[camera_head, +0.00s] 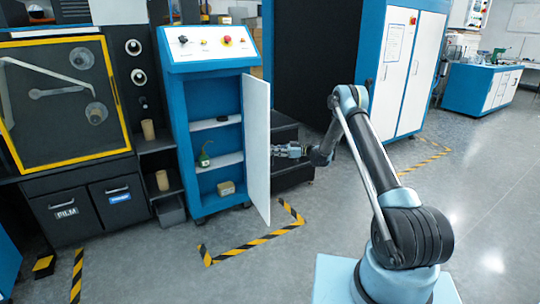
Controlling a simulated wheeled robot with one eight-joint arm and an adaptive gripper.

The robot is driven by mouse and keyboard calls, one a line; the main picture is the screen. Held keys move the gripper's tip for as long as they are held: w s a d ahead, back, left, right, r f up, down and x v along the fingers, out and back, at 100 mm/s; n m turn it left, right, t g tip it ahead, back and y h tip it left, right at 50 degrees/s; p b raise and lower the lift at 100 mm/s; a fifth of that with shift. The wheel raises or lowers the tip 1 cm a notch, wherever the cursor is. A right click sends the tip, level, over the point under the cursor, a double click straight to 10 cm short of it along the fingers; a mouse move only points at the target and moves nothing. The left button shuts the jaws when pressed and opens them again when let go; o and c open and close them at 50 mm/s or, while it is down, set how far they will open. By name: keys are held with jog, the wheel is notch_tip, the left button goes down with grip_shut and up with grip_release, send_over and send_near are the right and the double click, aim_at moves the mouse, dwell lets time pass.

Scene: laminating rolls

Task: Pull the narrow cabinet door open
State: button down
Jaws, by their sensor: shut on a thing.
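The narrow blue cabinet (177,120) stands left of the middle, with a sloped control panel on top. Its white door (257,150) is swung open on the right side and sticks out toward me, so I see it at a steep angle. Inside are white shelves (217,161), a small green bottle-like item (204,154) and a small tan box (226,188). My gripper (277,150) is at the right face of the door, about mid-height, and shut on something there. The door's handle is too small or hidden to make out.
Yellow-black floor tape (262,240) marks the floor before the cabinet. Dark steps (290,168) stand behind my gripper. A framed black machine (65,95) with bins is at left. Open grey floor (480,200) lies at right.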

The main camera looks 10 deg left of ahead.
jog(key=shift+w+d, duration=1.65)
jog(key=c, duration=2)
grip_release()
jog(key=shift+d, duration=0.1)
jog(key=v, duration=1.2)
